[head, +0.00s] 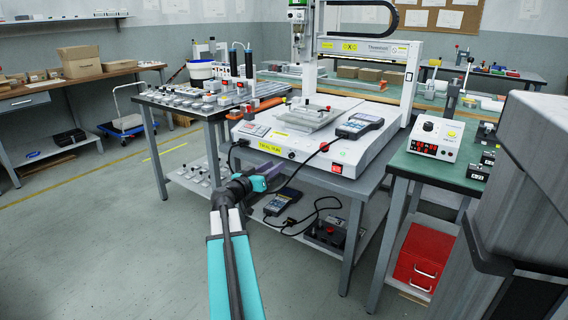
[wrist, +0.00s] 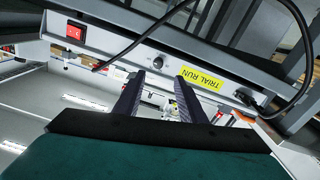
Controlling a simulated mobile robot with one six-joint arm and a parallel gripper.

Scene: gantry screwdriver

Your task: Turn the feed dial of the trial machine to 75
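The trial machine is the white gantry unit (head: 390,150) with a yellow TRIAL RUN label (head: 271,148) on its front edge; the label shows upside down in the wrist view (wrist: 201,79). A small round dial (wrist: 158,62) sits on that front panel beside the label, and shows as a small dark spot in the head view (head: 291,155). Its scale and pointer are too small to read. My gripper (wrist: 160,76) is open and empty, its two fingers pointing at the panel with the dial seen between and beyond the tips. In the head view my gripper (head: 268,178) is low in front of the panel.
A red power switch (head: 337,168) is on the same panel. A black cable (head: 318,156) hangs across the panel's front. Open floor lies left.

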